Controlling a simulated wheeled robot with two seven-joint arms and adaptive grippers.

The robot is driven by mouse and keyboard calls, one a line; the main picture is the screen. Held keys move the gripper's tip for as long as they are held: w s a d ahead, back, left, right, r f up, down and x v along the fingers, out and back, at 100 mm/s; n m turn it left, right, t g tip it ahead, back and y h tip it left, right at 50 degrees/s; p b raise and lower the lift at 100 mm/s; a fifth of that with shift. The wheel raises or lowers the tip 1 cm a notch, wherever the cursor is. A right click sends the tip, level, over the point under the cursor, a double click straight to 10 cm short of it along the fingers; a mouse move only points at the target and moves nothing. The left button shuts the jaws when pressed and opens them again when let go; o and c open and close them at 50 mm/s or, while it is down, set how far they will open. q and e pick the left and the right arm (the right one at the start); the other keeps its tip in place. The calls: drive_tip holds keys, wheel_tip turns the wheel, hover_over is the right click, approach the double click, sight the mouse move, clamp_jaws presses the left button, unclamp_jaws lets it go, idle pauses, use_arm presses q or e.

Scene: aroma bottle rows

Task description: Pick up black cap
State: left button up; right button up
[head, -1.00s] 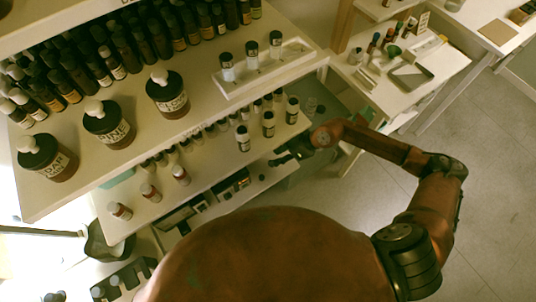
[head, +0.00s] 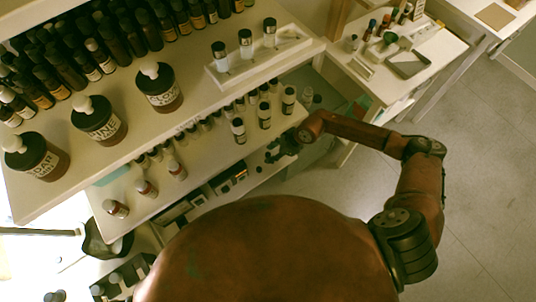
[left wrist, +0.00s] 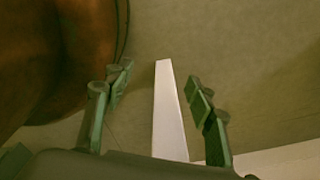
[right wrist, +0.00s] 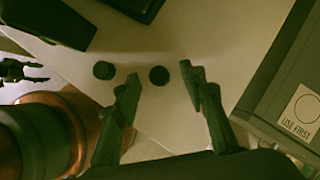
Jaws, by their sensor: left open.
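Two small black caps lie on a pale shelf surface in the right wrist view: one black cap (right wrist: 159,75) is at the middle, and another black cap (right wrist: 103,70) is to its left. My right gripper (right wrist: 158,82) is open and empty. The middle cap appears between its fingertips in the picture; I cannot tell the height gap. In the head view the right gripper (head: 281,150) is at the front edge of the lower shelf. My left gripper (left wrist: 158,82) is open and empty, with floor and a white strip behind it; it is not visible in the head view.
A dark box (right wrist: 285,90) labelled "USE FIRST" stands right of the caps. In the head view, small bottles (head: 264,116) stand on the lower shelf (head: 215,165); large jars (head: 160,90) stand above.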

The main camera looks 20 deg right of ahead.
drive_tip(key=c, duration=0.8)
drive_tip(key=shift+r, duration=0.1)
